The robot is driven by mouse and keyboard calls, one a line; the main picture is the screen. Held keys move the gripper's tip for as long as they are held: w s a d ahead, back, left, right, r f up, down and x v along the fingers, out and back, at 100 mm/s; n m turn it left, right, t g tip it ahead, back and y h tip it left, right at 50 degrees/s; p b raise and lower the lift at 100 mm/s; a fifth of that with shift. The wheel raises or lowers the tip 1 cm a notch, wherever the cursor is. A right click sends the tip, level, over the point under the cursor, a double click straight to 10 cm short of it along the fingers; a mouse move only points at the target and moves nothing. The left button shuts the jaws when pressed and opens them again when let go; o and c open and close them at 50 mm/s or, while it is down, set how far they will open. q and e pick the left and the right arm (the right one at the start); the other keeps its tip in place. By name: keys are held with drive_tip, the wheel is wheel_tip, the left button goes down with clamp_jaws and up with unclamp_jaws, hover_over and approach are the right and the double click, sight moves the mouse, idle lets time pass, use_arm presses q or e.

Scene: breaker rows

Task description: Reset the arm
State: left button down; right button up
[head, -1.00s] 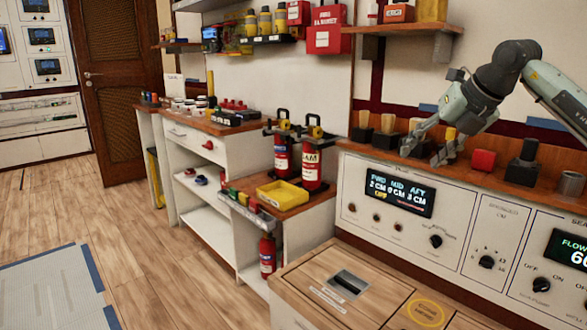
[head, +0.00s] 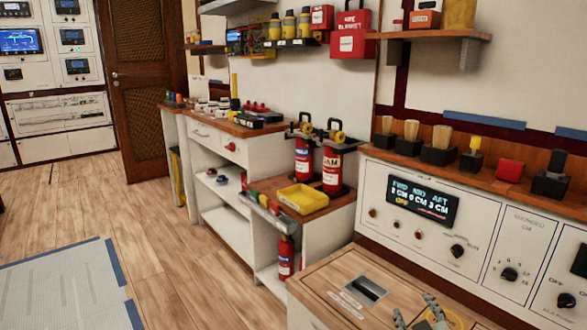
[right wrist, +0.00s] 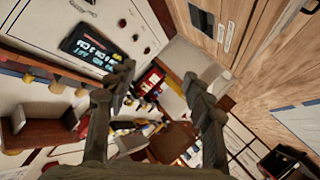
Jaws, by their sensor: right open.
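My right gripper (head: 432,312) shows at the bottom edge of the head view, above the wooden counter top (head: 345,263); the rest of that arm is out of the picture. In the right wrist view its two fingers (right wrist: 165,95) stand apart with nothing between them. The control panel (head: 480,235) with its lit display (head: 421,203) is behind and above the gripper. My left gripper is not in view.
Several levers and a red block (head: 509,170) stand on the ledge above the panel. Fire extinguishers (head: 332,169) and a yellow tray (head: 303,198) are on the lower cabinet.

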drive_tip(key=s+f+m+g, duration=0.2)
drive_tip(key=s+f+g, duration=0.3)
drive_tip(key=s+f, duration=0.5)
drive_tip(key=s+f+m+g, duration=0.1)
drive_tip(key=s+f+g, duration=0.5)
drive_tip(key=s+f, duration=0.5)
drive_tip(key=s, duration=0.7)
drive_tip(key=shift+s+d+f+m+y, duration=0.2)
drive_tip(key=shift+d+m+y, duration=0.1)
drive_tip(key=shift+m, duration=0.1)
